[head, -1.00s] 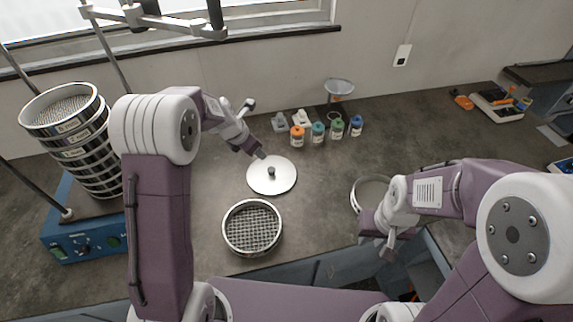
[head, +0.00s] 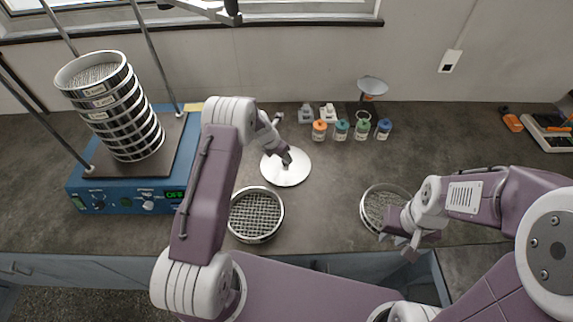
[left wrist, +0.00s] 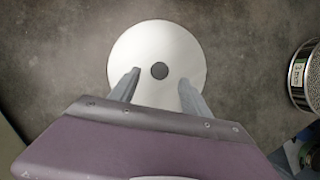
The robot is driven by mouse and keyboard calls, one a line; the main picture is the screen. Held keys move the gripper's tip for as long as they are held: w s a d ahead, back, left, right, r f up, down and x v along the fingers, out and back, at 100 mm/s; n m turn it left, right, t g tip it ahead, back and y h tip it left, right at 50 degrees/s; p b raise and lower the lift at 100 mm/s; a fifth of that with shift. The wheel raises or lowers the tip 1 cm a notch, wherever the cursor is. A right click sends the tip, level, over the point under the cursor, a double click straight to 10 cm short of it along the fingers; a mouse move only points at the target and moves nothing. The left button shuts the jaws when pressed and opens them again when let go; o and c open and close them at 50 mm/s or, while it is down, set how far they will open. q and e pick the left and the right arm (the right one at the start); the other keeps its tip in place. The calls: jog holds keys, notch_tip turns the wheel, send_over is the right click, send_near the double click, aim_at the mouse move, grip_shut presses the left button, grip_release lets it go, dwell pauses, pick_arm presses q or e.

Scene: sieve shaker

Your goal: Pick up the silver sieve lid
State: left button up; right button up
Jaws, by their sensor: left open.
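The silver sieve lid (head: 285,177) is a pale round disc lying flat on the bench in the head view. Its dark round knob (left wrist: 159,71) shows in the left wrist view at the middle of the lid (left wrist: 150,45). My left gripper (head: 285,160) is over the lid, partly hiding the knob in the head view. In the left wrist view my left gripper (left wrist: 160,88) is open, with one finger on each side of the knob and gaps between. My right gripper (head: 398,245) is at the bench's front edge beside a sieve, its fingertips apart and nothing between them.
A mesh sieve (head: 256,215) lies just in front of the lid; another sieve (head: 375,213) lies near my right gripper. Several small bottles (head: 341,131) stand behind. The blue shaker (head: 125,195) with a sieve stack (head: 112,105) is at left.

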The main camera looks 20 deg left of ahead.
aim_at(284, 162)
pick_arm(q)
jog(key=p+x, duration=0.1)
jog(key=x, duration=0.3)
jog(key=shift+s+f, duration=0.1)
jog(key=shift+f, duration=0.05)
jog(key=shift+w+f, duration=0.25)
jog(key=shift+f, duration=0.15)
jog(key=shift+s+r, duration=0.1)
jog(key=c, duration=0.8)
grip_shut()
jog(key=shift+r, duration=0.1)
jog(key=shift+r, duration=0.35)
notch_tip(284, 162, up, 3)
jog(key=shift+r+b, duration=0.15)
jog(key=shift+b, duration=0.3)
jog(key=s+d+r, duration=0.6)
jog(key=s+d, duration=0.2)
jog(key=shift+d+r, duration=0.25)
jog(key=shift+r, duration=0.15)
